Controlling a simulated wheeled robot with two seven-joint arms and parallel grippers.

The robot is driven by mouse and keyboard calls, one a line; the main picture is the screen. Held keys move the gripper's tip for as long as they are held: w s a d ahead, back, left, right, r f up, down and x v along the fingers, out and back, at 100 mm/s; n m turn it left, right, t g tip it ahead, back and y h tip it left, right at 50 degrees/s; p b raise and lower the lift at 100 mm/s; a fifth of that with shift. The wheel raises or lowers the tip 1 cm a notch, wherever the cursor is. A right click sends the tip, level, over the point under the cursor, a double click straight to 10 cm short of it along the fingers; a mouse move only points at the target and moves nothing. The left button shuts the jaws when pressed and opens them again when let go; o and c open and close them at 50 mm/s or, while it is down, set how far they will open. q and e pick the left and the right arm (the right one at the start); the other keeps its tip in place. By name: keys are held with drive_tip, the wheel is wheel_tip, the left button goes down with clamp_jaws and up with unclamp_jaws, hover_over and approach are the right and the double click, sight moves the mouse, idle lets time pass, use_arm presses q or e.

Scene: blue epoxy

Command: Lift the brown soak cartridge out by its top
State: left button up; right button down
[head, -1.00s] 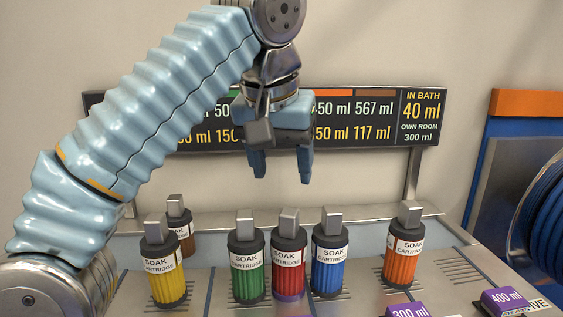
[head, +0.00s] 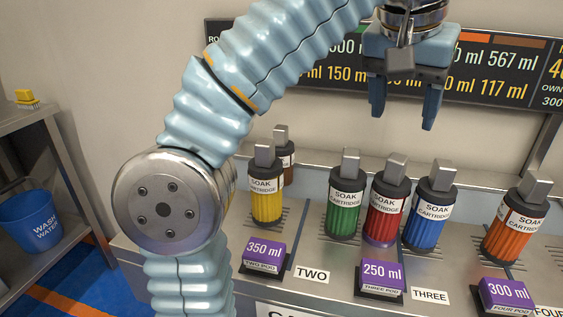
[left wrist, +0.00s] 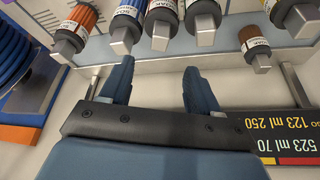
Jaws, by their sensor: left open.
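The brown soak cartridge (head: 290,171) stands upright at the back left of the counter, partly hidden behind the yellow cartridge (head: 266,206). Its grey block-shaped top (head: 281,133) shows clear. In the left wrist view the brown cartridge (left wrist: 248,34) is at the upper right, its grey top (left wrist: 261,63) toward the camera. My left gripper (head: 403,118) is open and empty, fingers pointing down. It is in front of the sign, above and to the right of the brown cartridge. In the left wrist view its fingers (left wrist: 158,68) are spread, with nothing between them. My right gripper is not in view.
Green (head: 343,208), red (head: 384,215), blue (head: 427,220) and orange (head: 512,230) cartridges stand along the counter. Purple blocks labelled in ml (head: 263,254) are in front. A sign (head: 310,75) spans behind. A blue wash water bucket (head: 32,220) is on a shelf at left.

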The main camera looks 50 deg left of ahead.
use_arm(q)
drive_tip(key=shift+a, duration=0.1)
drive_tip(key=n+y+b, duration=0.1)
drive_tip(key=n+y, duration=0.1)
drive_tip(key=n, duration=0.2)
approach(280, 128)
drive_tip(key=shift+g, duration=0.3)
drive_tip(key=b+x, duration=0.2)
drive_tip(key=x, duration=0.1)
drive_tip(key=b+x, duration=0.1)
drive_tip(key=x, duration=0.1)
drive_tip(key=shift+w+f, duration=0.1)
drive_tip(key=shift+w, duration=0.25)
drive_tip(key=b+x, duration=0.2)
drive_tip(key=x, duration=0.4)
drive_tip(key=shift+b, duration=0.3)
clamp_jaws()
